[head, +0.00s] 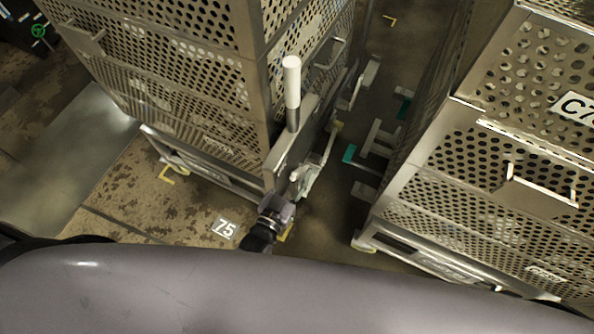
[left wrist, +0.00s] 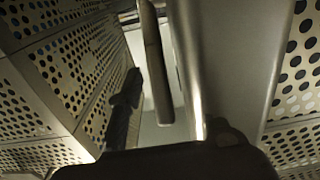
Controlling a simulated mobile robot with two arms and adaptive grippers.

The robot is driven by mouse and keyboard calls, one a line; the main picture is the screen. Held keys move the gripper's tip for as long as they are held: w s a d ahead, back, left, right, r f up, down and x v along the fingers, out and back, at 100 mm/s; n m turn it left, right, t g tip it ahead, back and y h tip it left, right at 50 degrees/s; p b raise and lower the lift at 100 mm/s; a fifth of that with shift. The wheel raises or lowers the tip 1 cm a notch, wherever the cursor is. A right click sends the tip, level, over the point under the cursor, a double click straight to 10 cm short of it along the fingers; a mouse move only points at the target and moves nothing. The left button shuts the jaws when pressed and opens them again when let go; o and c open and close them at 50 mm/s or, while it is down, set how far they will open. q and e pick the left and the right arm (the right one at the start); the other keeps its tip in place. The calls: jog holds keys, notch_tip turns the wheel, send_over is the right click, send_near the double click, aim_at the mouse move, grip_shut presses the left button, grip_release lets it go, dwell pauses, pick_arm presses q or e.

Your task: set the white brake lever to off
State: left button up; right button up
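The white brake lever (head: 292,82) stands upright at the near corner of the left perforated basket cart, with a white grip above a metal lower part. My left gripper (head: 279,207) is low beside that corner, below the lever and apart from its grip. Contact is not clear. My right gripper is not in view.
The left basket cart (head: 180,90) and the right basket cart (head: 490,165) flank a narrow gap. A floor marker reading 75 (head: 224,228) lies left of my gripper. Brown stained floor is open at left.

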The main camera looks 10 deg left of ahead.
pick_arm(q)
jog(key=shift+w, duration=0.1)
jog(key=shift+c, duration=0.3)
grip_shut()
dwell(0.6)
